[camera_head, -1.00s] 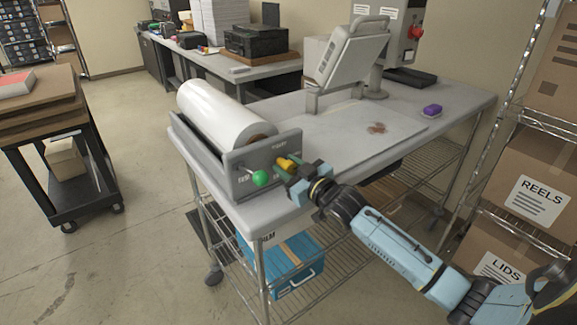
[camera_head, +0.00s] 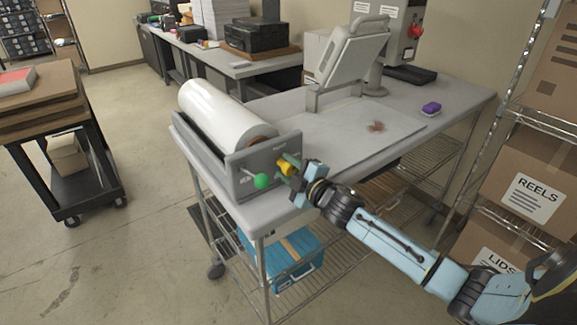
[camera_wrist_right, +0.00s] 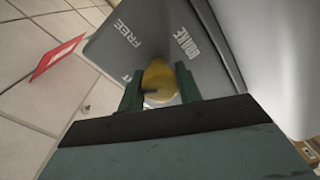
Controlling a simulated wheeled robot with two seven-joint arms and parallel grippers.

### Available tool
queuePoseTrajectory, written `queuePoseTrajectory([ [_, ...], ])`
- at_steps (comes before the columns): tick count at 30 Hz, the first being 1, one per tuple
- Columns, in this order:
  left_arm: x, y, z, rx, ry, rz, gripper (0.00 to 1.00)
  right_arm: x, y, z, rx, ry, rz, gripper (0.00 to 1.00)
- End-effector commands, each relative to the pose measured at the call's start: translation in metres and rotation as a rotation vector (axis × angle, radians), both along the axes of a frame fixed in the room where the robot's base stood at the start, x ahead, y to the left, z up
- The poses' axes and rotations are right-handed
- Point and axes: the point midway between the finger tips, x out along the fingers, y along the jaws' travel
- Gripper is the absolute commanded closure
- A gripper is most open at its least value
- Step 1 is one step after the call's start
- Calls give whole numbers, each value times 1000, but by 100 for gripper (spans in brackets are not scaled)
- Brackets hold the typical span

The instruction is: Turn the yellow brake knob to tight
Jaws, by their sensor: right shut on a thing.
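The yellow brake knob (camera_head: 287,168) sits on the grey end plate (camera_head: 255,158) of the roll stand. In the right wrist view the knob (camera_wrist_right: 160,80) is between the two dark green fingers of my right gripper (camera_wrist_right: 159,88), which is shut on it. The gripper (camera_head: 288,166) also shows in the head view, tilted, at the plate. The plate in the wrist view carries the words FREE and BRAKE; another label is mostly hidden by a finger. My left gripper is in neither view.
A green ball-ended lever (camera_head: 261,181) sticks out just left of the knob. A white film roll (camera_head: 225,115) lies behind the plate. A wire rack with boxes stands at right.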

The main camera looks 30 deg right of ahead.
Motion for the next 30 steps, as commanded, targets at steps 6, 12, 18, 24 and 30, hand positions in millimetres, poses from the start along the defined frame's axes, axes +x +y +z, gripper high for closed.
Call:
queuePoseTrajectory([
  [6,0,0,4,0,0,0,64,0,1,-2,-203,-12,1,89],
  [12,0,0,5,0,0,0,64,0,1,-2,-373,-25,1,89],
  [18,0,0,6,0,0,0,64,0,1,-3,-504,-35,1,89],
  [24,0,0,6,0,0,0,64,0,0,-3,-588,-42,0,89],
  [30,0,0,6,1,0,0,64,-1,0,-3,-627,-44,0,89],
])
